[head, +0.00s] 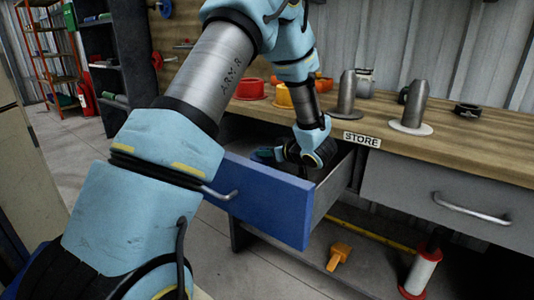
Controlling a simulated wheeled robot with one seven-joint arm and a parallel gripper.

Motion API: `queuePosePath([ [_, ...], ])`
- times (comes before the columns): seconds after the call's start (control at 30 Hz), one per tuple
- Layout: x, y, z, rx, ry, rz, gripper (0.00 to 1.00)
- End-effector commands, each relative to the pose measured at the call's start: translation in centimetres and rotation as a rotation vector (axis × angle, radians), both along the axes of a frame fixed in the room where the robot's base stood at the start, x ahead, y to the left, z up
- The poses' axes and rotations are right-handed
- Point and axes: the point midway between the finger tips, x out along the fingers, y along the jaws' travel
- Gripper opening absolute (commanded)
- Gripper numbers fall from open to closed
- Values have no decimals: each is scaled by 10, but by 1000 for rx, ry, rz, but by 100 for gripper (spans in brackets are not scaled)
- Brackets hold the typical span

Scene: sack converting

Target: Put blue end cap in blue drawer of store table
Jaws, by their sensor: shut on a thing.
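The blue drawer (262,200) of the store table (470,150) is pulled open, with its blue front and metal handle facing me. My gripper (290,158) is low over the open drawer, its dark body tilted at the drawer's mouth. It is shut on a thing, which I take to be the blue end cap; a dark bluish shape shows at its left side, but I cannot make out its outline. My arm and the drawer front hide part of the drawer's inside, so I cannot tell whether the held thing touches the bottom.
On the tabletop stand a red cap (250,89), a yellow cap (284,96), two grey cylinders (347,95) and a black ring (467,110). A closed grey drawer (440,200) is at right. A yellow piece (339,256) and a red-ended spool (421,271) are below.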

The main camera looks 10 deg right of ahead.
Motion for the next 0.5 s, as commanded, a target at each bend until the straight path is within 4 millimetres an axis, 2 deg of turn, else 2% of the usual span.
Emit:
queuePosePath([
  [0.2, 0, 0, -3, 1, 0, 0, 0],
  [0.23, 0, 0, -4, 0, 0, 0, 31],
  [0.5, 0, 0, -3, 0, 1, 0, 60],
])
